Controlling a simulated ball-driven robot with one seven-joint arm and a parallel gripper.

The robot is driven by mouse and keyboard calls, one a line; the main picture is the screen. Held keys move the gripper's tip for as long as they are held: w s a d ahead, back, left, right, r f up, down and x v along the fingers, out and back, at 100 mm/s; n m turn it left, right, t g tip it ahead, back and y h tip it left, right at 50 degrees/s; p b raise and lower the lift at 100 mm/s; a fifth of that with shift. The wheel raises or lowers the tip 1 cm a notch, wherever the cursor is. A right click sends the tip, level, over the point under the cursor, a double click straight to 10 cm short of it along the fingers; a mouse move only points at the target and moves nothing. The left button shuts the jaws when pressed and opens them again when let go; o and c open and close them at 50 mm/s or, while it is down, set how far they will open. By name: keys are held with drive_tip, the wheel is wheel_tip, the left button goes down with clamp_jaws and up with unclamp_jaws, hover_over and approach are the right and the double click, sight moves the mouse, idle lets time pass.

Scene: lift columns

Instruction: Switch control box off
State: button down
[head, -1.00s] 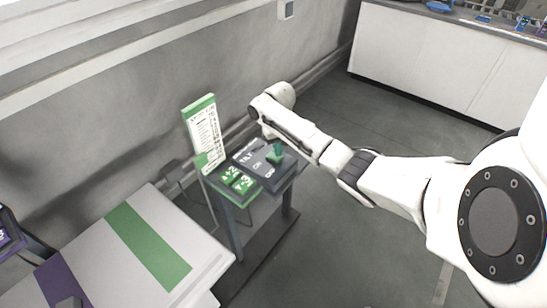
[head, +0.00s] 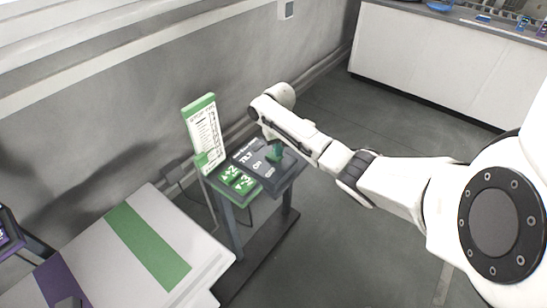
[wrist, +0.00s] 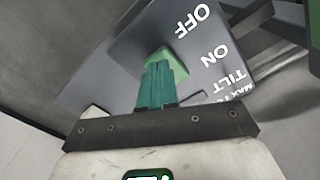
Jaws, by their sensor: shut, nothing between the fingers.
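The control box (head: 268,182) is a dark grey panel on a stand, with white TILT, ON and OFF lettering. It also fills much of the wrist view (wrist: 125,58), where OFF, ON and TILT run down its right side. A green switch block (wrist: 165,53) rises from the panel beside the OFF and ON labels. It shows as a small green shape in the head view (head: 276,152). My gripper (wrist: 158,68) has its teal fingers together and empty, right against or just in front of the switch. The fingers hide part of the switch, so I cannot tell whether they touch or its exact setting.
A green button panel (head: 238,181) with arrows adjoins the box's left side. A green-edged sign (head: 205,133) stands behind it. A white table with green and purple stripes (head: 205,247) stands at lower left. A white counter (head: 435,70) is far right, with open floor before it.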

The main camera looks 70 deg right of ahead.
drive_tip(key=shift+f+b, duration=0.4)
drive_tip(key=shift+f, duration=0.3)
idle(0.3)
drive_tip(key=shift+r, duration=0.1)
wheel_tip(320, 180, up, 7)
drive_tip(key=p, duration=0.7)
idle(0.7)
